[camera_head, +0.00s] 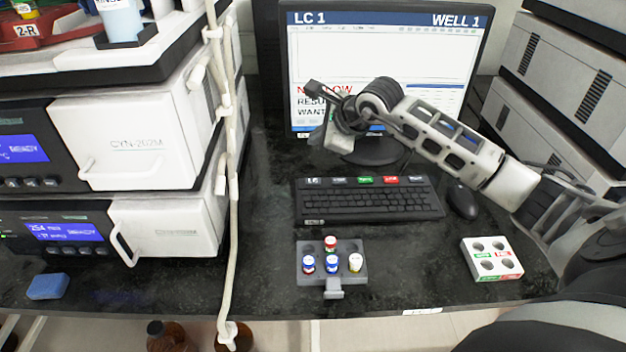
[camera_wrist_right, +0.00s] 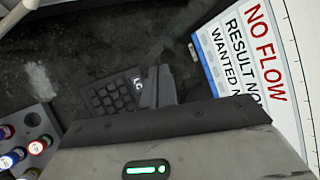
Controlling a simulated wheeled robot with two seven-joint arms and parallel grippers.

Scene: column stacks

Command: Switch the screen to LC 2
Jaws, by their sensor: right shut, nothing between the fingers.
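The screen (camera_head: 375,55) stands at the back and reads "LC 1" at top left and "WELL 1" at top right. Red "NO FLOW" text shows at its lower left and, in the wrist view, on the screen (camera_wrist_right: 245,70). The black keyboard (camera_head: 368,205) lies before it, with a key marked "LC" (camera_head: 312,181) at its top left. My right gripper (camera_head: 328,125) is shut and empty, in front of the screen's lower left. In the wrist view its fingers (camera_wrist_right: 158,88) appear beside the LC key (camera_wrist_right: 137,82) and hide most of the keyboard; contact cannot be told. My left gripper is not seen.
A mouse (camera_head: 461,200) lies right of the keyboard. A grey rack (camera_head: 306,277) with several capped vials and a white block (camera_head: 490,268) with holes stand in front. Instruments (camera_head: 140,140) and white tubing (camera_head: 231,200) stand left.

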